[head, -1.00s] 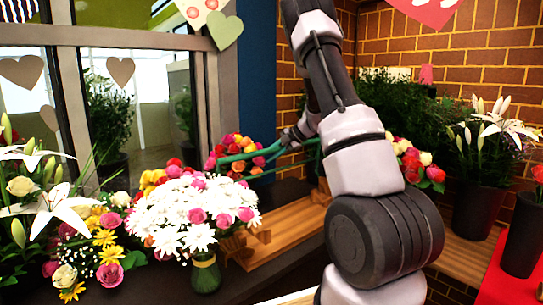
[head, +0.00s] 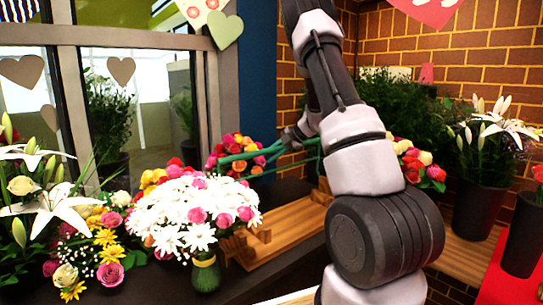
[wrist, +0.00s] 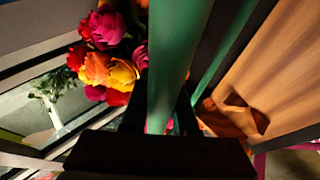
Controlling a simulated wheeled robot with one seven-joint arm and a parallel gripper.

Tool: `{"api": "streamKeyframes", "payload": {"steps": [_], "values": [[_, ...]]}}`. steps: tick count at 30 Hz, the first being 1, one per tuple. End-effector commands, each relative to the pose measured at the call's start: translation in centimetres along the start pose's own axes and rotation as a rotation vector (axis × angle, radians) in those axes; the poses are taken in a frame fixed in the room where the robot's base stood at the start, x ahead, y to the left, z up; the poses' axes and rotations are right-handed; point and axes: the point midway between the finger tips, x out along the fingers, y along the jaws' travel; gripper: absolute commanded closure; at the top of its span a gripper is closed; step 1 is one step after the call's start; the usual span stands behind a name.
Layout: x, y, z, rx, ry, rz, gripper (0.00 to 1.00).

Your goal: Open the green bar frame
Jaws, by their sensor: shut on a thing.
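The green bar frame (head: 238,158) shows in the head view as thin green bars at mid-height, in front of the window corner and among colourful roses. Part of it is hidden behind my arm. In the wrist view a thick green bar (wrist: 180,50) runs down between my fingers, with a second green bar (wrist: 228,50) to its right. My gripper (wrist: 160,122) is shut on the near green bar. In the head view my gripper (head: 290,137) is small and dark at the bars, and its fingertips are hard to make out.
A vase of white daisies and pink roses (head: 190,215) stands in front of the frame. A wooden stand (head: 285,232) is below it. White lilies (head: 55,210) stand at the left, and dark pots (head: 480,205) at the right.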

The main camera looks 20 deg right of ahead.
Motion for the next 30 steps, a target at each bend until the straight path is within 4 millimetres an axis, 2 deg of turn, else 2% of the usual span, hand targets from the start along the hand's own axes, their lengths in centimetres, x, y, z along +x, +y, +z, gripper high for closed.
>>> {"api": "streamKeyframes", "payload": {"steps": [1, 3, 4, 6, 17, 20, 30], "values": [[0.5, -1.0, -0.1, 0.006, 0.005, -0.020, 1.00], [0.5, -1.0, -0.1, 0.006, 0.005, -0.020, 1.00], [0.5, -1.0, -0.1, 0.006, 0.005, -0.020, 0.69], [0.5, -0.9, -0.1, 0.006, 0.005, -0.018, 0.43], [-0.2, -0.5, 0.0, 0.004, 0.001, -0.008, 0.43], [-1.4, -0.4, 0.1, 0.003, 0.000, -0.007, 0.43], [-8.0, -0.5, 0.0, 0.005, 0.001, -0.008, 0.43]]}}
